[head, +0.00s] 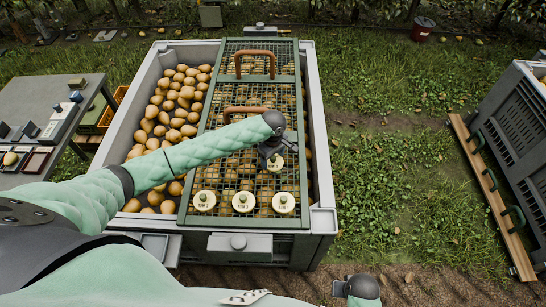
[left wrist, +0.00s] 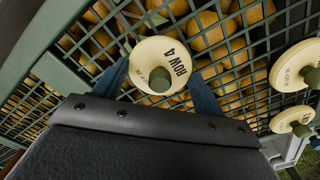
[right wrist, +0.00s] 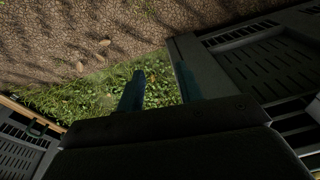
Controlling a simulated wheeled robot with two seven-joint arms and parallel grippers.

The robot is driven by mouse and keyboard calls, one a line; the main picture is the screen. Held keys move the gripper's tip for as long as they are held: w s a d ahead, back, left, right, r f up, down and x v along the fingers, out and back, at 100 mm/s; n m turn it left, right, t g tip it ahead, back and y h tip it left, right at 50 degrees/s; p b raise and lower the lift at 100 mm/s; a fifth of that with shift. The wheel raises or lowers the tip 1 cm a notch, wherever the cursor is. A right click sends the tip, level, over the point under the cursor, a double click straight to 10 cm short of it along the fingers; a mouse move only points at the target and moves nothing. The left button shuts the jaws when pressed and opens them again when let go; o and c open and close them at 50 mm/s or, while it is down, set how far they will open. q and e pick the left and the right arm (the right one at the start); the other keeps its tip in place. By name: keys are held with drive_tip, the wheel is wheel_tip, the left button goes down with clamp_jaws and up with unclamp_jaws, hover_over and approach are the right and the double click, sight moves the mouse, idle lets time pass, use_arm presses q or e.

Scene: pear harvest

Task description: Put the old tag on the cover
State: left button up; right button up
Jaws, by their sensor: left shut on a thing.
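The cover (head: 241,133) is a green-framed wire mesh with two brown handles, lying over a grey bin of pears. My left gripper (head: 273,152) is above the cover's right side. It is shut on a round cream tag (left wrist: 160,62) reading "ROW 4", with a green knob; the tag also shows in the head view (head: 275,163). I cannot tell whether this tag touches the mesh. Three similar tags lie in a row near the cover's front edge: left (head: 204,200), middle (head: 243,201) and right (head: 284,202). My right gripper (right wrist: 160,88) is open and empty over the ground.
The grey bin (head: 320,150) holds pears, bare at left of the cover. A grey table (head: 45,100) with small devices stands at left. Another dark bin (head: 520,125) with a wooden plank (head: 490,195) stands at right. Grass lies open between the bins.

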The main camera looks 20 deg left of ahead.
use_arm(q)
drive_tip(key=o, duration=1)
drive_tip(key=shift+c, duration=0.2)
use_arm(e)
drive_tip(key=shift+f, duration=0.1)
use_arm(q)
wheel_tip(320, 180, up, 12)
drive_tip(key=b, duration=0.2)
drive_tip(key=shift+r, duration=0.15)
use_arm(e)
wheel_tip(320, 180, up, 8)
drive_tip(key=shift+a, duration=0.15)
drive_tip(key=shift+f, duration=0.1)
